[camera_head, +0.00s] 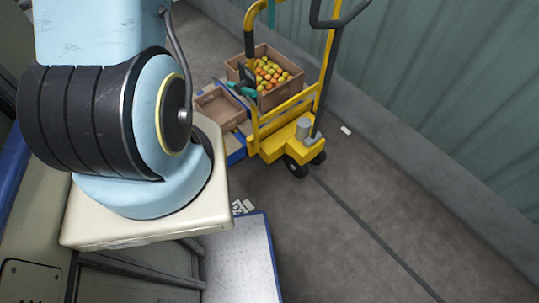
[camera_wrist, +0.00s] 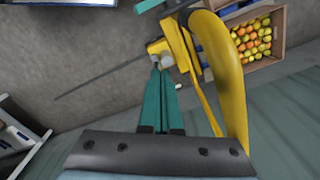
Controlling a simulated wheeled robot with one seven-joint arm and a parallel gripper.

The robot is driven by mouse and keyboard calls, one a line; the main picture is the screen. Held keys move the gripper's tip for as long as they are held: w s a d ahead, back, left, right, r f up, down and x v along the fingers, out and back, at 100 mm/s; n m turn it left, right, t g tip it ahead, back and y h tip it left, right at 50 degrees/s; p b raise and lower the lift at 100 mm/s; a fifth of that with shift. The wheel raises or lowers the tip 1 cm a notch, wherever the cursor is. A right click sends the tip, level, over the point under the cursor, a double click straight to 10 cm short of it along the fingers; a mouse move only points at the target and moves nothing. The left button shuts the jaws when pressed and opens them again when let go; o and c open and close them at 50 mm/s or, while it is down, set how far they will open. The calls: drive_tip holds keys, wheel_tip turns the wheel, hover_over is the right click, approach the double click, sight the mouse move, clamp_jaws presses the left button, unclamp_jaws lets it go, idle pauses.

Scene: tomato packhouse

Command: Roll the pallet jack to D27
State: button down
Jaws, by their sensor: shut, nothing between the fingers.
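The yellow pallet jack (camera_head: 283,143) stands on the floor near the wall, its small dark wheels towards me and its dark looped handle (camera_head: 325,65) rising to the top edge. In the wrist view the jack's yellow body (camera_wrist: 161,47) lies beyond my fingers. My gripper (camera_wrist: 159,72) has its teal fingers together with nothing between them. A thick yellow tube (camera_wrist: 235,90) runs close beside them on the right, apart from the fingertips. In the head view only a teal finger piece (camera_head: 271,12) shows at the top. No D27 marking is readable.
A wooden crate of tomatoes (camera_head: 246,70) and an emptier crate (camera_head: 205,106) sit behind the jack's frame. A corrugated wall (camera_head: 440,90) with a low kerb runs along the right. Grey floor (camera_head: 330,240) with a dark line is clear in front. A blue-edged white panel (camera_head: 268,270) is nearest.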

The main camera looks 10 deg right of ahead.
sight(258, 4)
drive_tip(key=shift+w+a+p, duration=0.25)
drive_tip(key=shift+w+a, duration=0.3)
drive_tip(key=shift+w, duration=0.4)
drive_tip(key=shift+w+a+p, duration=0.25)
drive_tip(key=shift+w+a, duration=0.25)
drive_tip(key=shift+w, duration=0.4)
drive_tip(key=shift+w+a+p, duration=0.25)
drive_tip(key=shift+w+a, duration=0.3)
drive_tip(key=shift+w, duration=0.4)
drive_tip(key=shift+w+a, duration=0.35)
drive_tip(key=shift+w, duration=0.35)
drive_tip(key=shift+s+d, duration=0.1)
drive_tip(key=shift+s, duration=0.05)
drive_tip(key=shift+s+d, duration=0.4)
drive_tip(key=shift+s, duration=0.3)
wheel_tip(258, 4, up, 5)
drive_tip(key=p, duration=0.3)
drive_tip(key=shift+p, duration=0.35)
drive_tip(key=shift+r, duration=2.5)
